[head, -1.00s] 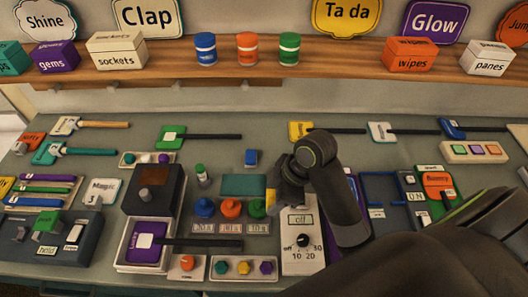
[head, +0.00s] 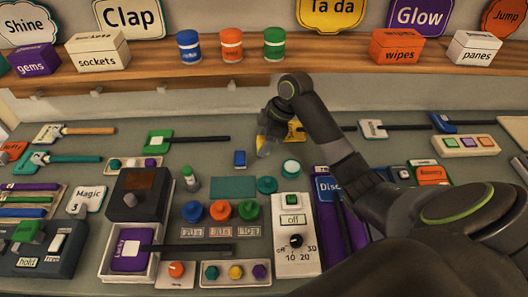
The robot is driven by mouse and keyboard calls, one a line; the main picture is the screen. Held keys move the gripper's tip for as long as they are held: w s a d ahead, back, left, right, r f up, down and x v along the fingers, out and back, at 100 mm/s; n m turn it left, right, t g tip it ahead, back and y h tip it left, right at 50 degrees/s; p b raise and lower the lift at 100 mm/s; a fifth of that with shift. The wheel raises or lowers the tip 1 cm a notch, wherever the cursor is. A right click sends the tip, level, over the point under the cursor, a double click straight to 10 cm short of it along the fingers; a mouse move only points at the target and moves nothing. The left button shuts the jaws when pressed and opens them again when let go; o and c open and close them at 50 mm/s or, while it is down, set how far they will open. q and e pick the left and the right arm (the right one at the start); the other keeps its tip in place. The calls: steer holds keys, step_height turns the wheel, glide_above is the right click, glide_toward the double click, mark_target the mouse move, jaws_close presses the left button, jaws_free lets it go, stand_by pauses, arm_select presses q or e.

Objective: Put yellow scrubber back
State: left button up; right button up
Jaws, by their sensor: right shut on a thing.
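A tool with a yellow head (head: 296,132) and a dark handle, which looks like the yellow scrubber, lies at the back of the bench. My right arm crosses in front of its handle. My right gripper (head: 265,147) is beside the head, on its left, pointing down. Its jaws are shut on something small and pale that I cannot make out. I cannot tell whether the gripper touches the yellow head. My left gripper is not in view.
A green tool (head: 158,140) lies to the left and a white one (head: 373,129) to the right. The wooden shelf (head: 150,80) runs behind.

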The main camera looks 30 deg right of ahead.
mark_target(260, 162)
steer(key=shift+s+a+f, duration=0.1)
steer(key=shift+s+f, duration=0.1)
steer(key=shift+f, duration=1)
step_height(260, 162, down, 3)
steer(key=shift+s+f+p, duration=0.1)
steer(key=shift+f+p, duration=0.1)
steer(key=shift+p, duration=0.45)
steer(key=shift+w+f, duration=0.1)
steer(key=shift+w, duration=0.2)
steer(key=shift+w+d+f, duration=0.15)
steer(key=shift+d+f, duration=0.05)
steer(key=shift+f, duration=0.1)
steer(key=o, duration=0.9)
steer(key=shift+f, duration=0.1)
steer(key=shift+o, duration=0.2)
